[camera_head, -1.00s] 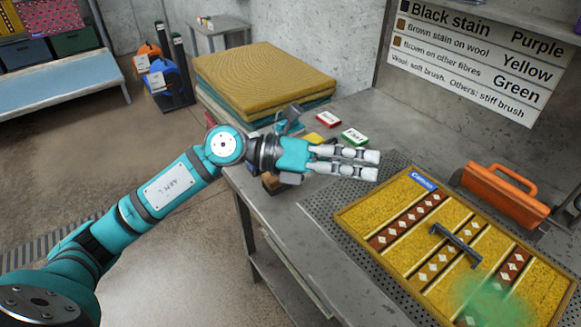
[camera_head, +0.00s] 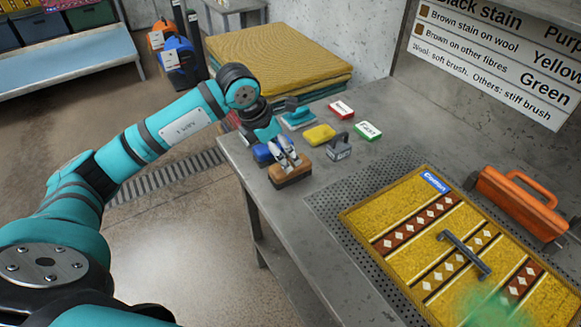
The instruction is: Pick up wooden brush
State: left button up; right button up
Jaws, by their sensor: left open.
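The wooden brush (camera_head: 290,175), a brown block, lies near the left edge of the grey table (camera_head: 350,200). My left gripper (camera_head: 291,164) is open and points down at the brush, with its pale fingers over the block's top. The fingers hide part of the brush, and I cannot tell whether they touch it. My right gripper is not in view.
A blue item (camera_head: 263,153) sits close beside the wooden brush. A teal brush (camera_head: 298,118), yellow sponge (camera_head: 320,135), grey-handled tool (camera_head: 339,150), red box (camera_head: 341,109) and green box (camera_head: 368,131) stand behind and to the right. A yellow patterned rug (camera_head: 400,215) lies at right.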

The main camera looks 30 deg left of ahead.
pick_arm(q)
jog(key=x, duration=0.2)
jog(key=shift+w+d+f, duration=0.1)
jog(key=shift+w+f, duration=0.05)
jog(key=shift+f, duration=0.2)
jog(key=p+x, duration=0.2)
jog(key=x, duration=0.2)
jog(key=shift+w+d+f, duration=0.1)
jog(key=shift+f, duration=0.5)
jog(key=shift+f+b, duration=0.25)
jog(key=shift+b, duration=0.1)
jog(key=c, duration=1.3)
